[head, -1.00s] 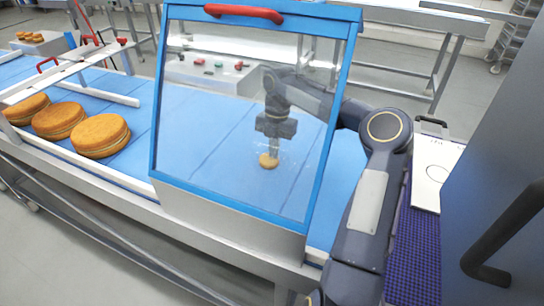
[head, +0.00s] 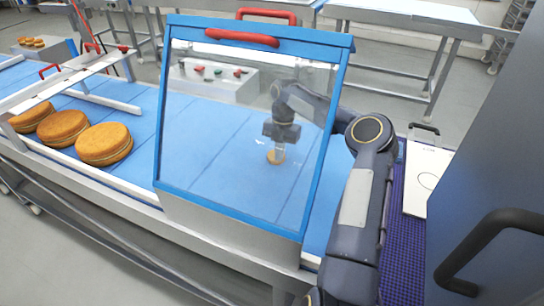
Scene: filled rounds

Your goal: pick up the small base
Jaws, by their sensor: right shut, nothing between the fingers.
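The small base (head: 275,158) is a small round golden-brown cake layer on the blue belt, seen through the clear guard panel. My right gripper (head: 279,149) points down behind the same panel, its fingertips right at the base and partly covering its top. Its fingers are shut with nothing between them. I cannot tell whether the fingertips touch the base. My left gripper is not in view.
The blue-framed guard (head: 165,110) with a red handle (head: 242,37) stands over the blue belt (head: 60,98). Large filled cakes (head: 104,144) sit on the belt at left. A white board (head: 427,180) lies at right, beside a dark cabinet (head: 490,150).

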